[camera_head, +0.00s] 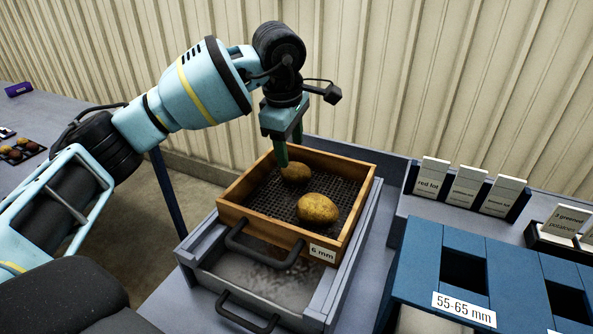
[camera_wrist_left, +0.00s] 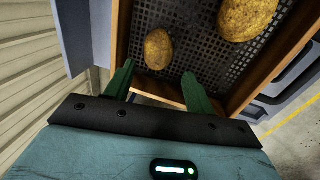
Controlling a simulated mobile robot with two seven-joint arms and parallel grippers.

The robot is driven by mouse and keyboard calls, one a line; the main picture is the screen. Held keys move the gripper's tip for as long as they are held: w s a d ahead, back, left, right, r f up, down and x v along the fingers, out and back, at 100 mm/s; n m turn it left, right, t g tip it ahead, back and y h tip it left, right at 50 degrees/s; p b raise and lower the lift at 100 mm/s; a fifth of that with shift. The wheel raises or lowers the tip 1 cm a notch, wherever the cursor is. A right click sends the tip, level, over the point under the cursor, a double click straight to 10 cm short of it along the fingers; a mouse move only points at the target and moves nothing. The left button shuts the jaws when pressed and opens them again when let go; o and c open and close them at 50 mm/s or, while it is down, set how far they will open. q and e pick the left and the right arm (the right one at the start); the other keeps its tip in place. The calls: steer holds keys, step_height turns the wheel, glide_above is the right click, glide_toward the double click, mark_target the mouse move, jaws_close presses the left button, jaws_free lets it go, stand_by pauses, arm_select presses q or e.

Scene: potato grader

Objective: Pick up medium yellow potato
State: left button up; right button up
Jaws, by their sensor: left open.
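Two yellow-brown potatoes lie apart on the black mesh of a wooden sieve tray (camera_head: 228,213) labelled "6 mm". The smaller potato (camera_head: 296,172) is at the back, and the larger potato (camera_head: 318,208) is nearer the front right. My left gripper (camera_head: 281,157) points down over the back left part of the tray, beside the smaller potato. In the left wrist view the left gripper (camera_wrist_left: 159,82) is open and empty. The smaller potato (camera_wrist_left: 159,49) lies just beyond its fingertips, and the larger potato (camera_wrist_left: 247,17) is at the upper right. My right gripper is not in view.
The sieve rests on a grey frame (camera_head: 197,244) with a handled drawer below. A blue sizing box (camera_head: 415,255) labelled "55-65 mm" stands at the right. Label cards (camera_head: 468,187) stand behind it. A corrugated wall (camera_head: 450,75) closes the back.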

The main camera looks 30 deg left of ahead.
mark_target(294, 166)
arm_select(q)
steer(key=shift+w+f, duration=0.2)
steer(key=shift+f, duration=0.3)
steer(key=shift+w+f, duration=0.15)
steer(key=shift+f, duration=0.35)
steer(key=shift+w+f, duration=0.25)
steer(key=shift+f, duration=1)
steer(key=shift+w+f, duration=0.2)
steer(key=shift+f, duration=1.05)
steer(key=c, duration=0.8)
steer(key=shift+r, duration=0.1)
step_height(294, 166, up, 10)
steer(key=shift+f, duration=0.1)
